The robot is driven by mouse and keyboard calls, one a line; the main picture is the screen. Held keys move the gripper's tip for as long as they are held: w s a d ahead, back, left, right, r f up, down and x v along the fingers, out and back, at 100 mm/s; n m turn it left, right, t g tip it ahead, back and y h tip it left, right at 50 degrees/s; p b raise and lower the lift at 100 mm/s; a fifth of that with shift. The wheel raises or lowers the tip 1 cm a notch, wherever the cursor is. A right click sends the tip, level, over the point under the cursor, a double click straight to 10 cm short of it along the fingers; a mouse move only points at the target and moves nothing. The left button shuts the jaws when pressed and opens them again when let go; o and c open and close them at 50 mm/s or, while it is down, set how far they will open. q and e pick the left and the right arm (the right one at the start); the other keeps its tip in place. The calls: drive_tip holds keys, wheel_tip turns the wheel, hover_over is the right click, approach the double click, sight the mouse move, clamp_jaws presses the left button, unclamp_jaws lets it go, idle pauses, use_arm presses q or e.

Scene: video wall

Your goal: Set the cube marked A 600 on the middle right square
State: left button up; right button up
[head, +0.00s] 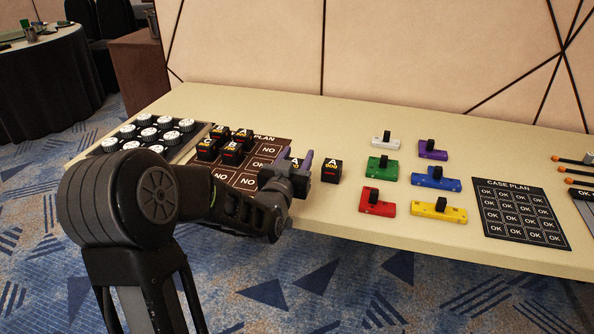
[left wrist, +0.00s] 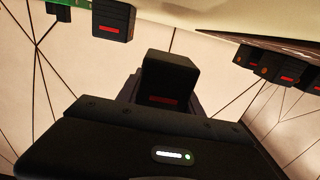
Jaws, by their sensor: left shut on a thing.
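My left gripper (head: 291,168) is shut on a black cube (head: 295,163) near the right edge of the dark plan board (head: 249,181). The fingers hide most of this cube; an A and a 0 show, but I cannot read the full number. In the left wrist view the held cube (left wrist: 168,78) is between the fingers, with a red bar on it. Several other black cubes (head: 232,153) stand on the upper left of the board. My right gripper is not in view.
Another black cube marked A, seemingly 900 (head: 331,172), stands on the table just right of my gripper. A tray of round white-topped pieces (head: 150,134) is at the left. Coloured blocks (head: 377,201) and a case plan card (head: 520,211) lie to the right.

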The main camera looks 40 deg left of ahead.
use_arm(q)
drive_tip(key=shift+f+b, duration=0.45)
drive_tip(key=shift+f, duration=1.45)
drive_tip(key=shift+f+b, duration=0.15)
drive_tip(key=shift+b, duration=0.15)
drive_tip(key=o, duration=1.4)
